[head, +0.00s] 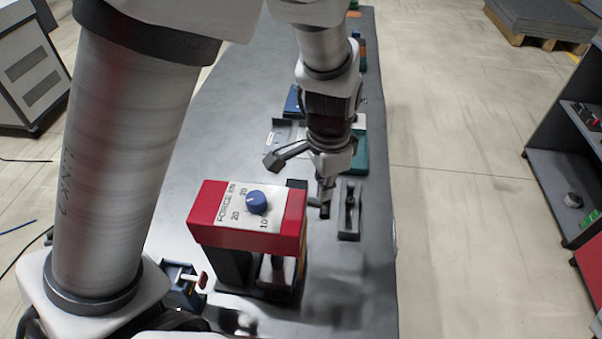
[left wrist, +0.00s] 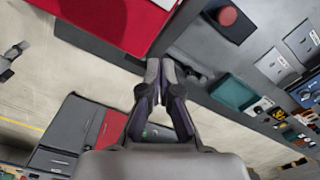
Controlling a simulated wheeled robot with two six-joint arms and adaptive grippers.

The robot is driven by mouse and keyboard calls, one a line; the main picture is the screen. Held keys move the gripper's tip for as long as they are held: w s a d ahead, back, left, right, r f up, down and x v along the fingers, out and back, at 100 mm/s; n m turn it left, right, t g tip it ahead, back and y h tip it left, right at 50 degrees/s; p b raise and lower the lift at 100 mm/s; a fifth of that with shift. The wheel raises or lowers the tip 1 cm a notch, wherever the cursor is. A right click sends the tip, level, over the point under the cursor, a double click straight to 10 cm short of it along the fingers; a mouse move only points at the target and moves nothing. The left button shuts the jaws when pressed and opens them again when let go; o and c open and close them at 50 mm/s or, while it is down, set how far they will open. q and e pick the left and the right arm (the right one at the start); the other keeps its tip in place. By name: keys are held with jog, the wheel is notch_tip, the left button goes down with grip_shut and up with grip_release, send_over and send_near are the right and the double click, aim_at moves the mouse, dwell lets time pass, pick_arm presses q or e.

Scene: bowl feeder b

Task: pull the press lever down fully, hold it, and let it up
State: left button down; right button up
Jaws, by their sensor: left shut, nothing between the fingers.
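The press (head: 236,232) stands on the dark bench in the head view, with a red head, a white force scale and a blue knob (head: 257,202). Its red head (left wrist: 115,18) fills the upper left of the left wrist view. My left gripper (head: 325,207) is just right of the press head, pointing down, shut and empty. Its fingertips (left wrist: 163,70) meet in the left wrist view. A short grey bar (head: 314,203) shows between the press and the fingers; I cannot tell whether it is the lever or whether they touch. My right gripper is not in view.
A dark plate with a black upright part (head: 349,208) lies right of the gripper. A small blue box (head: 180,285) stands left of the press. The bench's near right part is clear.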

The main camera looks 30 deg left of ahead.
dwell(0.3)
pick_arm(q)
notch_tip(320, 180, up, 2)
jog(key=shift+r+p, duration=0.15)
jog(key=shift+p, duration=1)
notch_tip(320, 180, up, 10)
jog(key=p, duration=0.9)
jog(key=shift+s+a, duration=0.15)
jog(key=shift+a, duration=0.1)
